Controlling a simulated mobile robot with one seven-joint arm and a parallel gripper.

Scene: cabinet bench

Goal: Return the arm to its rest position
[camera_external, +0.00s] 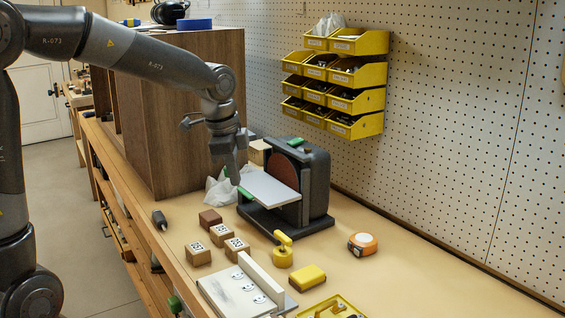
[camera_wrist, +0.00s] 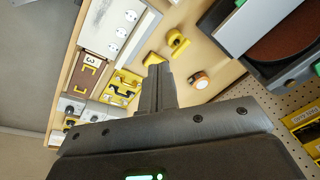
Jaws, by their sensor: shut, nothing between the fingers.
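My arm reaches in from the left of the external view. My gripper (camera_external: 232,178) hangs over the bench, fingers pointing down, in front of the brown wooden cabinet (camera_external: 190,120) and beside the disc sander (camera_external: 312,185). In the wrist view my gripper (camera_wrist: 159,72) has its two fingers together with nothing between them. The gripper is above the bench top and apart from the small objects. How far it is from the sander's grey table is hard to tell.
Several wooden blocks (camera_external: 198,253), a yellow clamp-like piece (camera_external: 283,249), a yellow block (camera_external: 306,278), an orange tape measure (camera_external: 362,244) and a white panel (camera_external: 235,292) lie on the bench. Yellow bins (camera_external: 357,101) hang on the pegboard. The right bench front is clear.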

